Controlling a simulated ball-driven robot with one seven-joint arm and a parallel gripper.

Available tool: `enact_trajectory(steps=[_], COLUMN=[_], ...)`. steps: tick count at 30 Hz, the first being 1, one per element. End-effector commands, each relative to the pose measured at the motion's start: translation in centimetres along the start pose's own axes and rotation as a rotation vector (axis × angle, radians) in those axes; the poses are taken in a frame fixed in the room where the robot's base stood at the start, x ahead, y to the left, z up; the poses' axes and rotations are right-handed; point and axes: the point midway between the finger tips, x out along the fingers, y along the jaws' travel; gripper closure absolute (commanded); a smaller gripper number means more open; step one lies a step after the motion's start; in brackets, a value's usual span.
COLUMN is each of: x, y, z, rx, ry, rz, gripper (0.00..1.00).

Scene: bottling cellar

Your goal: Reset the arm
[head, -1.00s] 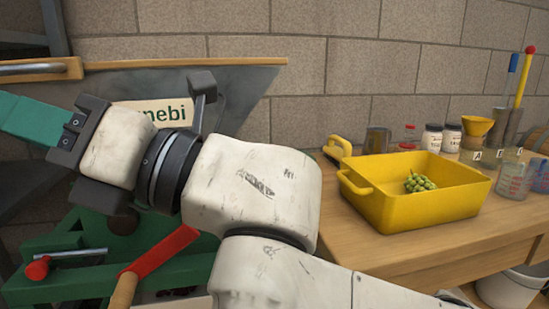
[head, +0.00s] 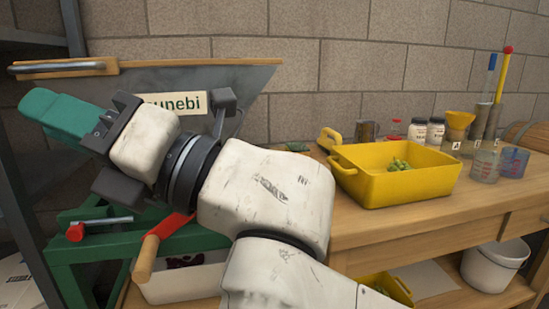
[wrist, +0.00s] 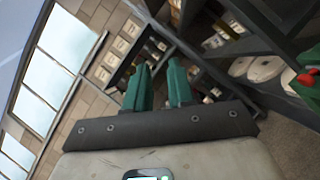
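My arm reaches across the head view from lower right to upper left, bent at a pale, scuffed joint. My gripper (head: 38,105) is at the far left, its teal fingers up in front of the grey hopper of a green machine. In the wrist view my gripper (wrist: 158,76) has its two green fingers apart with nothing between them. It holds nothing and touches nothing that I can see.
A wooden workbench (head: 400,225) at right carries a yellow crate (head: 405,187) with green grapes (head: 399,164), jars and jugs. The green machine (head: 85,250) has a red crank (head: 168,226) close below my arm. Shelving (head: 28,180) stands at left.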

Motion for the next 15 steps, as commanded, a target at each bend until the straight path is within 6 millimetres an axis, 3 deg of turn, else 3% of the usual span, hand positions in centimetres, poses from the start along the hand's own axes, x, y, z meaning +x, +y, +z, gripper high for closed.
enact_trajectory(steps=[8,11,15], x=[-2.9,-4.9,-9.8], y=[-3.1,-5.3,-10.2], z=[2.1,2.9,3.5], rx=[0.227,0.359,0.619], ry=[-0.129,-0.207,-0.371], rz=[-0.085,-0.135,-0.237], gripper=[0.77,0.77,0.77])
